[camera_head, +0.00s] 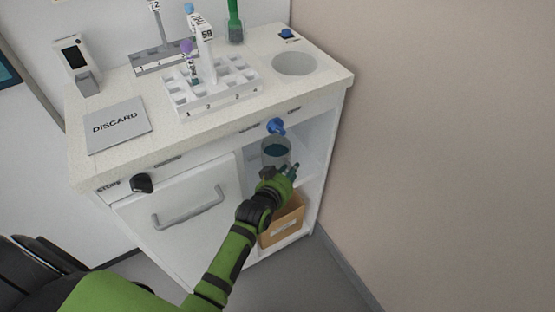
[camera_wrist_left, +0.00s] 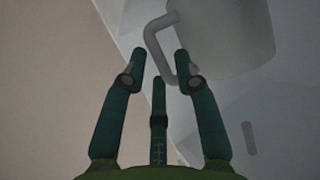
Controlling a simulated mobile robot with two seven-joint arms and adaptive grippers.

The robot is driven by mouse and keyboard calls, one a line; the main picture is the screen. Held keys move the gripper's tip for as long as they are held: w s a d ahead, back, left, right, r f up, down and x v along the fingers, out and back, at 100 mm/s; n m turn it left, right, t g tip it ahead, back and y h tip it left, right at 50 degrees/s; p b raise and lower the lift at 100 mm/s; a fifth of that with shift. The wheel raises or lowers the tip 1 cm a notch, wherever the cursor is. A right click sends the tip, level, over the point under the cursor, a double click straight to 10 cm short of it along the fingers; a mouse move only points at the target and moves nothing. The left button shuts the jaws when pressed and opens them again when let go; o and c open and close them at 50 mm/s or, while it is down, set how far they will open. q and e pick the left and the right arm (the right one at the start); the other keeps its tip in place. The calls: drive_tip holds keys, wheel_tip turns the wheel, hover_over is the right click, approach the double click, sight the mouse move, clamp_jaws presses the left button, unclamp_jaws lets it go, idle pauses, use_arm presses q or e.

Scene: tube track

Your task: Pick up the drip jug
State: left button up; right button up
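The drip jug (camera_head: 276,150) is a clear, round vessel with dark teal contents. It stands in the open right-hand bay of the cabinet, below a blue valve knob (camera_head: 276,126). In the left wrist view the jug (camera_wrist_left: 228,35) is a grey, dim cylinder at the upper right, with its bent handle (camera_wrist_left: 153,35) on its left. My left gripper (camera_head: 287,172) is just in front of and below the jug. In the wrist view its three green fingers (camera_wrist_left: 164,68) are spread, with the tips close to the handle. Whether they touch it cannot be told. My right gripper is out of view.
A cardboard box (camera_head: 283,222) sits low in the same bay. The closed cabinet door (camera_head: 190,190) with a grey handle is on the left. The counter holds a white numbered rack (camera_head: 215,103), a DISCARD mat (camera_head: 118,124) and a round opening (camera_head: 294,64). A beige wall (camera_head: 440,130) bounds the right.

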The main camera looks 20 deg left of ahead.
use_arm(q)
drive_tip(key=shift+w, duration=0.1)
drive_tip(key=shift+c, duration=0.4)
clamp_jaws()
drive_tip(key=shift+r, duration=0.2)
